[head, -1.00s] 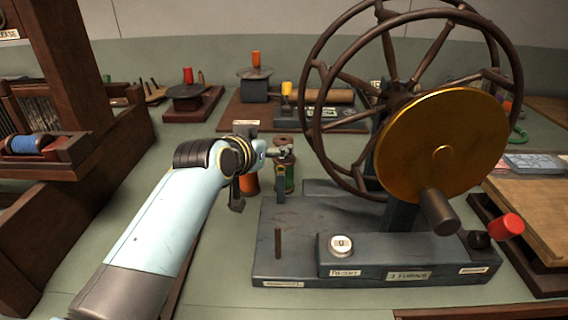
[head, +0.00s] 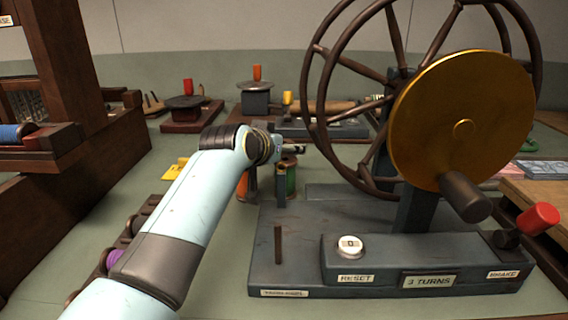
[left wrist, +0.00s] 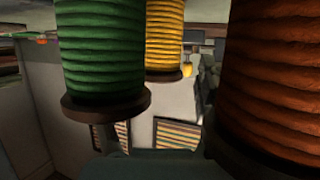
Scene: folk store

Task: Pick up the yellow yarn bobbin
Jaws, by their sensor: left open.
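The yellow yarn bobbin (left wrist: 165,38) shows in the left wrist view, between and beyond a green bobbin (left wrist: 100,45) and an orange-brown bobbin (left wrist: 275,85). I cannot make it out in the head view, where my gripper and wrist cover the space between the green bobbin (head: 291,180) and the orange bobbin (head: 242,186). My left gripper (head: 267,184) is open among these bobbins, just left of the wheel's base. Whether it touches any of them I cannot tell. My right gripper is not in view.
The large spoked wheel with a brass disc (head: 455,120) stands on a dark base (head: 300,270) close to the right. A wooden loom frame (head: 85,150) is at the left. A purple bobbin (head: 116,258) lies partly behind my arm. Spool stands (head: 190,112) are at the back.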

